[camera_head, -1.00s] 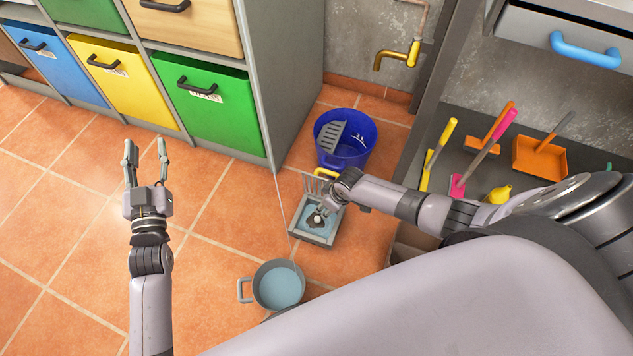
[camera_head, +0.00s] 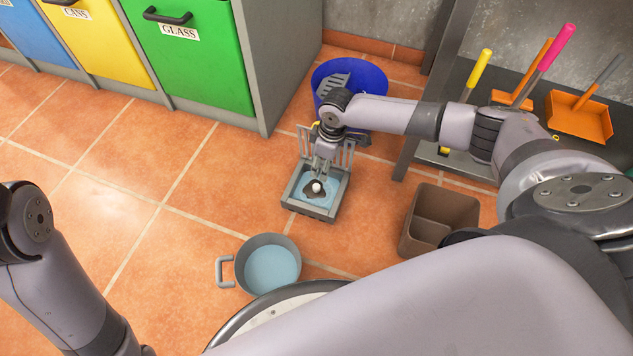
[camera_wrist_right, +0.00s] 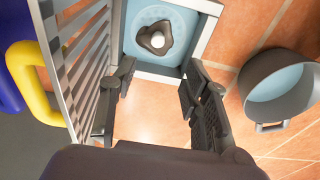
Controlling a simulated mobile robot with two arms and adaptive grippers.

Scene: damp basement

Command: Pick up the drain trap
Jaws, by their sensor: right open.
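A square grey drain box (camera_head: 309,211) with a light blue floor sits on the tiles; its near rim also shows in the right wrist view (camera_wrist_right: 158,70). I cannot tell whether the drain trap is the box or this piece. A grey slatted grate (camera_wrist_right: 88,45) stands upright at the box's far side. My right gripper (camera_wrist_right: 160,68) is open and empty, just above the box. My left gripper is out of view.
A blue bucket (camera_head: 376,78) stands behind the box. A grey pot (camera_head: 270,270) of water is in front, and a brown bin (camera_head: 440,215) is at the right. Colored cabinets and a shelf with brushes flank the open floor.

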